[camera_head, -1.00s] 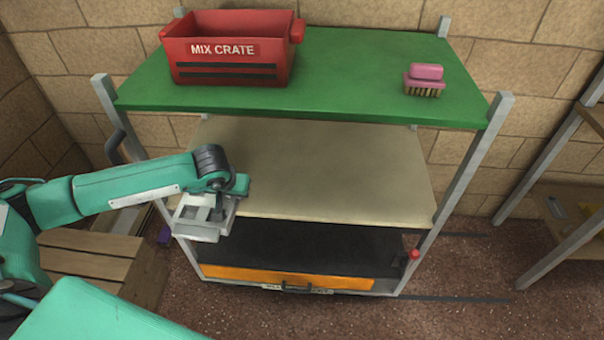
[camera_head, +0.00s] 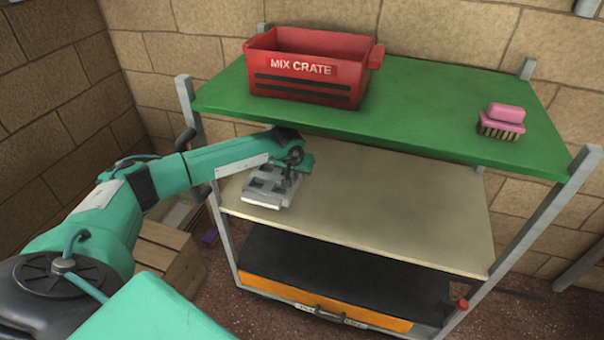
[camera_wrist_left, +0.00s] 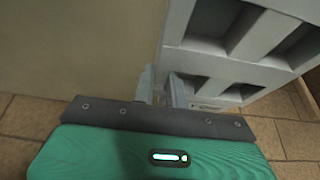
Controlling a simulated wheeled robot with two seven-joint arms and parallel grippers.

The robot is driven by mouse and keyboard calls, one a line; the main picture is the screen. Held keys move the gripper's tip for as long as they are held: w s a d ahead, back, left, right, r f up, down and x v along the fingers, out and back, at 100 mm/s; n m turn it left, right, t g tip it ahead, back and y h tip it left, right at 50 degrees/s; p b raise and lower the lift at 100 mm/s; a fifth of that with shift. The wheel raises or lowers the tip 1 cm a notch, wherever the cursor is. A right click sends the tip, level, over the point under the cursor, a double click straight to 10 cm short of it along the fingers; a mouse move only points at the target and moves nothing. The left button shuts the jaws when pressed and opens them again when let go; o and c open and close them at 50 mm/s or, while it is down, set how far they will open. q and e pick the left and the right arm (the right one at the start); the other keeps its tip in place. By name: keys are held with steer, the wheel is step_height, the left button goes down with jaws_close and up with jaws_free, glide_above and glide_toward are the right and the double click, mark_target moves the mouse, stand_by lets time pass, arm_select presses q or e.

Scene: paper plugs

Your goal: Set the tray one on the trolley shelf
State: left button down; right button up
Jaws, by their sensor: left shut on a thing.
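The tray (camera_head: 264,194) is a small light-grey piece with square compartments. In the head view it is over the left front part of the trolley's beige middle shelf (camera_head: 400,205). I cannot tell whether it touches the shelf. My left gripper (camera_head: 287,178) is shut on the tray's edge. In the left wrist view the fingers (camera_wrist_left: 165,90) grip the side of the tray (camera_wrist_left: 240,45), which fills the upper right with its compartments. The beige surface to the left there looks like the shelf. My right gripper is not in view.
The green top shelf (camera_head: 410,115) overhangs the middle one and holds a red crate (camera_head: 308,88) labelled MIX CRATE and a pink brush (camera_head: 502,122). Grey posts (camera_head: 187,100) stand at the corners. The middle and right of the beige shelf are clear. A wooden crate (camera_head: 165,260) stands at the left.

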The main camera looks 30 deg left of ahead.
arm_select(q)
steer(key=w, duration=0.2)
steer(key=w+a, duration=0.1)
steer(key=shift+w, duration=0.35)
step_height(320, 180, down, 3)
steer(key=shift+d+r, duration=0.1)
steer(key=shift+f, duration=0.35)
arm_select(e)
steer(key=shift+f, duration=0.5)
arm_select(q)
steer(key=shift+f, duration=0.1)
steer(key=c, duration=1.4)
jaws_free()
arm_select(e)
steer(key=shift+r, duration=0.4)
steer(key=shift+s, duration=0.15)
